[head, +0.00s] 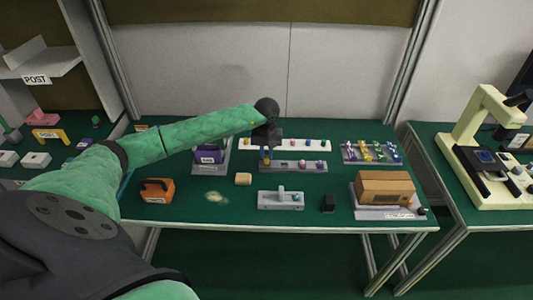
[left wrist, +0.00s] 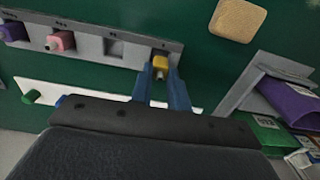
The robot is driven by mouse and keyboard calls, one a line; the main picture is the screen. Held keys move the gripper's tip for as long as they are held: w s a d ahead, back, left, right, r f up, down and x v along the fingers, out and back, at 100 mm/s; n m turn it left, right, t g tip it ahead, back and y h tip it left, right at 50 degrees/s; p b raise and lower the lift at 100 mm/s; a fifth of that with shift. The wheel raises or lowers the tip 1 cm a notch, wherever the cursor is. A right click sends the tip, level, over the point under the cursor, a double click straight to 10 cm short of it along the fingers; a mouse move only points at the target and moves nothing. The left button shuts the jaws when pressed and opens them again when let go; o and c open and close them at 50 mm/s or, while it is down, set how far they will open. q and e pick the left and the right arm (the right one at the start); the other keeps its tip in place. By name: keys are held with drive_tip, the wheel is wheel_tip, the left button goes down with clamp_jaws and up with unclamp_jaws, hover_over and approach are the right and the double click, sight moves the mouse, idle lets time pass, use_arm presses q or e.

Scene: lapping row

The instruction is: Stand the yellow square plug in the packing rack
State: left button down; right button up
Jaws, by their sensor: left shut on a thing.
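The yellow square plug (left wrist: 160,65) is between the blue fingers of my left gripper (left wrist: 161,76), which is shut on it. It is at the end slot of a grey rack with labelled slots (left wrist: 88,42). I cannot tell whether it is seated in the slot or just above it. The rack also holds a pink plug (left wrist: 61,41) and a purple plug (left wrist: 14,32), with an empty slot (left wrist: 114,47) beside the yellow plug. In the head view my left gripper (head: 265,160) is at the left end of this rack (head: 293,167). My right gripper is out of view.
A white strip (head: 311,146) with small pegs lies behind the rack. A tan block (head: 243,179), a grey fixture (head: 270,200) and an orange case (head: 157,190) lie in front. A bin with a purple item (head: 208,155) stands left; a cardboard box (head: 385,187) stands right.

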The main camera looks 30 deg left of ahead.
use_arm(q)
drive_tip(key=shift+b, duration=0.95)
idle(0.7)
drive_tip(key=shift+f+b, duration=1.05)
drive_tip(key=shift+f, duration=0.1)
drive_tip(key=c, duration=1.3)
unclamp_jaws()
drive_tip(key=shift+o, duration=0.2)
drive_tip(key=shift+r, duration=0.1)
wheel_tip(320, 180, up, 6)
drive_tip(key=shift+r+b, duration=0.15)
drive_tip(key=shift+b, duration=0.9)
drive_tip(key=shift+r, duration=0.7)
